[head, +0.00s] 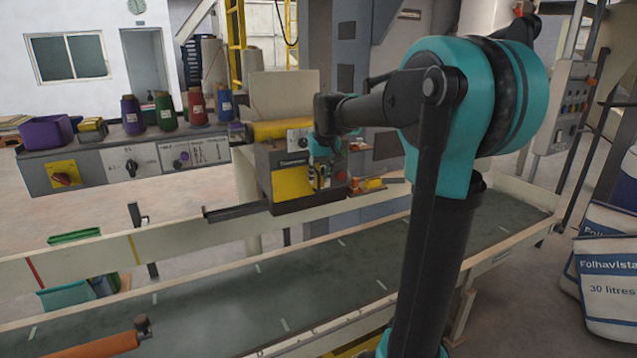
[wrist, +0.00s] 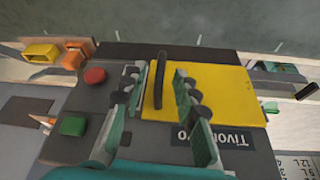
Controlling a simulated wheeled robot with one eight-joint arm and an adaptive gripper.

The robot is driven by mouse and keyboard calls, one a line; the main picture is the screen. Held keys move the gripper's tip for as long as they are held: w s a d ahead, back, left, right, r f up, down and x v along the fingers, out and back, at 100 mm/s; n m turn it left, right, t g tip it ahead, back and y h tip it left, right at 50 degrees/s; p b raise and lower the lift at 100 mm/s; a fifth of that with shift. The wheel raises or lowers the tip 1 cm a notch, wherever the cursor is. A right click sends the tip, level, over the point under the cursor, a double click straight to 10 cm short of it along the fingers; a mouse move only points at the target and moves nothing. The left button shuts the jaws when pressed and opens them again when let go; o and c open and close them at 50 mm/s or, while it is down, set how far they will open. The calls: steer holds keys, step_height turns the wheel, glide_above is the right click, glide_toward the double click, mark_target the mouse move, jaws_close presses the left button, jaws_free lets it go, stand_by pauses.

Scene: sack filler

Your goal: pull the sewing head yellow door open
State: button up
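The sewing head (head: 290,160) is a dark box above the conveyor, with a yellow door (head: 290,184) on its front. In the wrist view the yellow door (wrist: 225,92) looks closed and flat against the box. A dark upright bar handle (wrist: 160,80) stands near the door's left edge. My gripper (head: 321,178) is in front of the door's right side in the head view. In the wrist view my gripper (wrist: 161,78) is open, with one teal finger on each side of the handle. I cannot tell whether either finger touches it.
A red button (wrist: 95,75) and a green button (wrist: 73,125) sit beside the door. A control panel (head: 125,160) with thread spools is at left, and sacks (head: 608,285) stand at right.

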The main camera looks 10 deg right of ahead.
steer(key=shift+x, duration=1.4)
jaws_close()
